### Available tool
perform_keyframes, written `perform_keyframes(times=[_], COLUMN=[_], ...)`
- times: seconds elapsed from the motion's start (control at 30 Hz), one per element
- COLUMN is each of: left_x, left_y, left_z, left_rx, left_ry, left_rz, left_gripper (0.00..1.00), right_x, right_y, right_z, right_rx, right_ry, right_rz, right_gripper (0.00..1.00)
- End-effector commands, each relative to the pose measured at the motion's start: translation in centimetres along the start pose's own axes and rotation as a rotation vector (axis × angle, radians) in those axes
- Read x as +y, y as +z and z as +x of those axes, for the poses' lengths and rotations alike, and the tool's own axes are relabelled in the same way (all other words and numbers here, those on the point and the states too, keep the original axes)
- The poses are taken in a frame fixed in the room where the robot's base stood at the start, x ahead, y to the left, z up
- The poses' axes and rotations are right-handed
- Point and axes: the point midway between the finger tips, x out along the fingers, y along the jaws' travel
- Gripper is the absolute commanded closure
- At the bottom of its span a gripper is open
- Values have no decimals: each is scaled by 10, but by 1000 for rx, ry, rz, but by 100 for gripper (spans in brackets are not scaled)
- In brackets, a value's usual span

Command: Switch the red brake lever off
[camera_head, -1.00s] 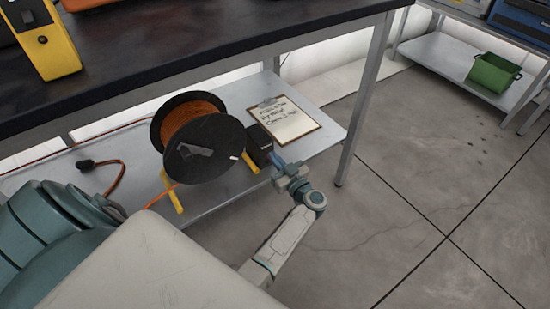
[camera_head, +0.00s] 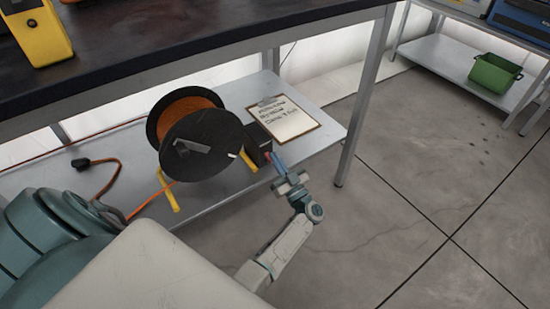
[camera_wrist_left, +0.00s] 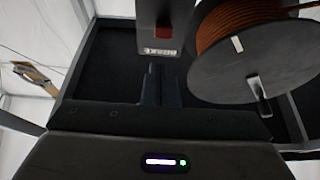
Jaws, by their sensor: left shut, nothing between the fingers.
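The red brake lever (camera_wrist_left: 163,36) is a small red piece on the face of a dark box (camera_wrist_left: 150,20), above a pale label, in the left wrist view. In the head view the box (camera_head: 257,146) stands beside a black cable reel (camera_head: 205,150) on the lower shelf, with a little red showing on its near side. My left gripper (camera_head: 273,160) is shut and empty, its fingertips close to that side of the box. In the wrist view its fingers (camera_wrist_left: 152,72) point at the box just below the label; I cannot tell whether they touch it. My right gripper is not in view.
The dark tabletop (camera_head: 150,45) overhangs the shelf (camera_head: 325,135). A clipboard (camera_head: 285,120) lies behind the box. A table leg (camera_head: 360,100) stands to the right. A black plug (camera_head: 80,163) on an orange cord lies left of the reel. The floor at right is clear.

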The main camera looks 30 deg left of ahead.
Motion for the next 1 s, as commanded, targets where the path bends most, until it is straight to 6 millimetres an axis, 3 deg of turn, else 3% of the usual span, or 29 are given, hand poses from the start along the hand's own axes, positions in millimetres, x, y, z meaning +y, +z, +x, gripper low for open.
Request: perform_keyframes(times=[0.03,0.13,0.17,0.2,0.5,0.7,1.0], left_x=[1,3,4,4,4,3,3], left_y=[-14,-29,-28,-16,6,12,12], left_z=[4,8,5,-11,-70,-87,-89], left_rx=[0,1,-1,-4,-1,0,1], left_ry=[1,5,6,8,6,6,5], left_rz=[-1,-3,-1,1,-1,-2,-3], left_gripper=[100,100,100,100,100,100,100], right_x=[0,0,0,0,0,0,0], right_y=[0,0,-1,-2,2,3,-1], right_z=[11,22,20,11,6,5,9], right_rx=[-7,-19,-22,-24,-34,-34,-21], right_ry=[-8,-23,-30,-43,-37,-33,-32], right_rz=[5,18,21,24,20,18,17], right_gripper=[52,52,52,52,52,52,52])
